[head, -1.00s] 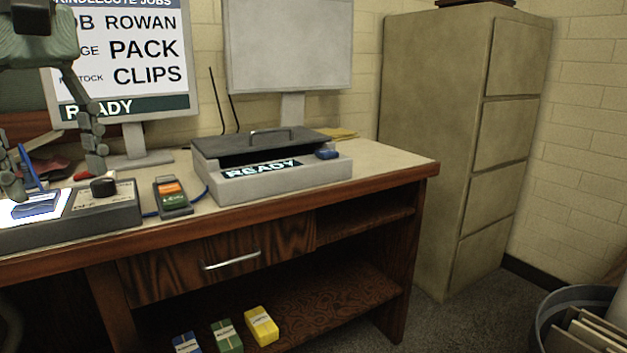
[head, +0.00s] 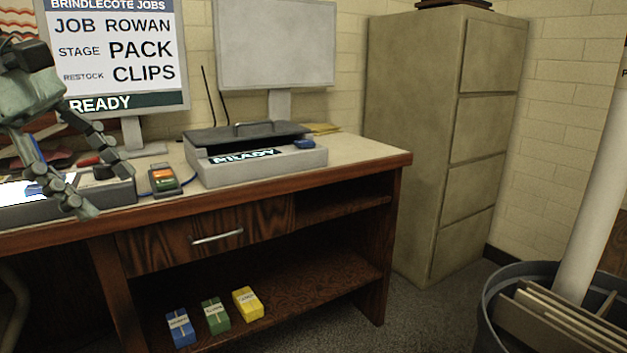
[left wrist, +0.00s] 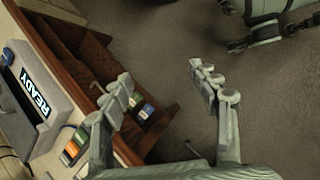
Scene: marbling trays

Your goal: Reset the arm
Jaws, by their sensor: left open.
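My left gripper (head: 121,180) is at the left of the head view, in front of the desk's left part, and it covers part of the control box there. Its fingers are spread and nothing is between them. In the left wrist view the same gripper (left wrist: 162,78) is open and empty, with carpet showing between its fingers and the desk at the left.
The desk (head: 360,157) holds a lidded grey device (head: 262,168), a small handheld unit (head: 165,181) and two monitors. Blue, green and yellow (head: 248,303) packs lie on its lower shelf. A filing cabinet (head: 410,140) and a bin (head: 497,285) stand at the right.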

